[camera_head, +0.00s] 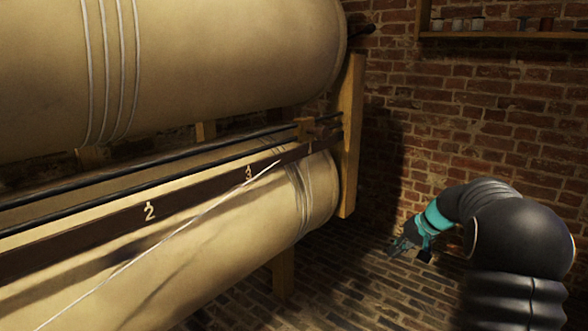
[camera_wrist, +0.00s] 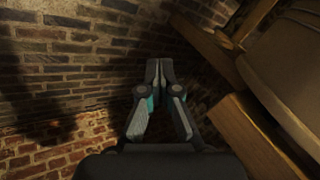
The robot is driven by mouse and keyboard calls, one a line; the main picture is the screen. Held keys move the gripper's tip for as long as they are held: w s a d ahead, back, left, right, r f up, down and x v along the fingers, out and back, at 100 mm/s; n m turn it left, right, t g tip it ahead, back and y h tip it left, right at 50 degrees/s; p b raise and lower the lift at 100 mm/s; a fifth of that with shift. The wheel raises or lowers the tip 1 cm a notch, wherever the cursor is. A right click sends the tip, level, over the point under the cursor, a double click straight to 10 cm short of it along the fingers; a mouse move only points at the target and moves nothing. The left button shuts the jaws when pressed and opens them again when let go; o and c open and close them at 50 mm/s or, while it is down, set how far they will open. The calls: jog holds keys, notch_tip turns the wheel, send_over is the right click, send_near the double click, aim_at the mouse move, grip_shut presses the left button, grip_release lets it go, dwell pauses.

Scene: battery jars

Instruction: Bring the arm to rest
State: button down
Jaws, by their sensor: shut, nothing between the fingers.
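My gripper (camera_head: 398,247) is at the lower right in the head view, at the end of my dark, teal-banded arm. It hangs in free air in front of the brick floor and touches nothing. In the wrist view my gripper (camera_wrist: 158,65) shows its two dark fingers with the tips together, shut and empty. No object is held.
Two large cream rollers, upper (camera_head: 210,50) and lower (camera_head: 220,235), fill the left. A dark rail (camera_head: 110,228) marked 2 and 3 crosses between them. A wooden post (camera_head: 349,140) stands left of my gripper. A shelf (camera_head: 510,35) hangs on the brick wall (camera_head: 450,110).

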jog(key=s+a+r+h+p, duration=0.1)
jog(key=s+a+r+p, duration=0.2)
jog(key=s, duration=1)
jog(key=s+a+r+n+t+h+p, duration=0.1)
jog(key=s+a+r, duration=0.4)
jog(key=s, duration=0.9)
jog(key=s+a+r+n+h+p, duration=0.1)
jog(key=s+a+r+h+p, duration=0.2)
jog(key=s+r, duration=0.6)
jog(key=s+a+p, duration=0.1)
jog(key=s+p, duration=0.1)
jog(key=s, duration=0.2)
jog(key=shift+s+a, duration=0.15)
jog(key=shift+a, duration=0.25)
